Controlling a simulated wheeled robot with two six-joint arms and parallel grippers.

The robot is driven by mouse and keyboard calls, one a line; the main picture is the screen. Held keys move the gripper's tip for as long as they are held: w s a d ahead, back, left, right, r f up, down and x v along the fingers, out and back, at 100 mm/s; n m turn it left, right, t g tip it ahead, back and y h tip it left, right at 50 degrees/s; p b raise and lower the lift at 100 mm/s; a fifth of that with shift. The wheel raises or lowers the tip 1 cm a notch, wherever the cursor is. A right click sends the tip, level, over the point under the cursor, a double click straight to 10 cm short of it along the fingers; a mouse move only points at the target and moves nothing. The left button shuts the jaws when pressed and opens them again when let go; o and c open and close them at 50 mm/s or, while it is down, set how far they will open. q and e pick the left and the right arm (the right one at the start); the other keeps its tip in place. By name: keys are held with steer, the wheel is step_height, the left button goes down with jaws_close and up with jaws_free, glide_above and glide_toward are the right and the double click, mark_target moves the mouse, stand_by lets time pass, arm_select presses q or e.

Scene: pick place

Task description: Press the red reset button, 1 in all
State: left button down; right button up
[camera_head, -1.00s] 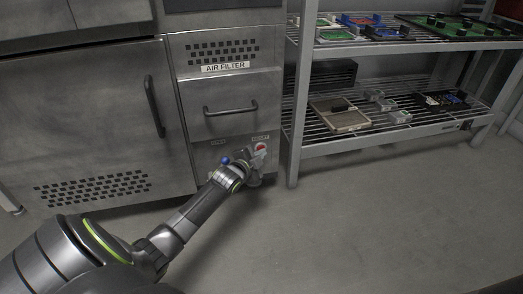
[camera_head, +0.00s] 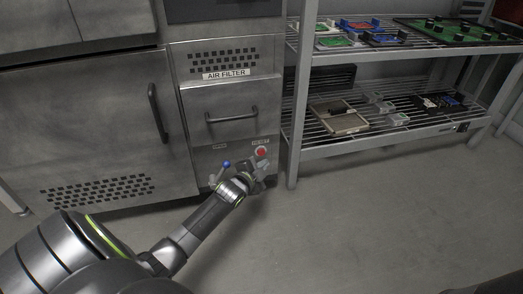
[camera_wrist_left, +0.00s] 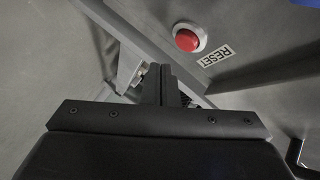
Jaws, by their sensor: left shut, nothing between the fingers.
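The red reset button (camera_head: 261,152) sits in a pale round collar low on the metal cabinet front, under its label. In the left wrist view the red button (camera_wrist_left: 187,40) is beyond the fingertips, with the RESET label (camera_wrist_left: 215,56) to its right. My left gripper (camera_head: 262,163) is just below the button in the head view. In the wrist view its fingers (camera_wrist_left: 160,75) are closed together and empty. The fingertips look apart from the button, though the exact gap is hard to tell. My right gripper is not in view.
Above are a drawer handle (camera_head: 231,116) and the AIR FILTER label (camera_head: 226,74). A metal shelf rack (camera_head: 292,150) with trays and small parts stands close on the right. The floor (camera_head: 360,220) in front is clear.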

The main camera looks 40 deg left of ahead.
arm_select(q)
steer(key=shift+s+d+p, duration=0.85)
steer(key=shift+s+d, duration=0.2)
steer(key=shift+d, duration=0.15)
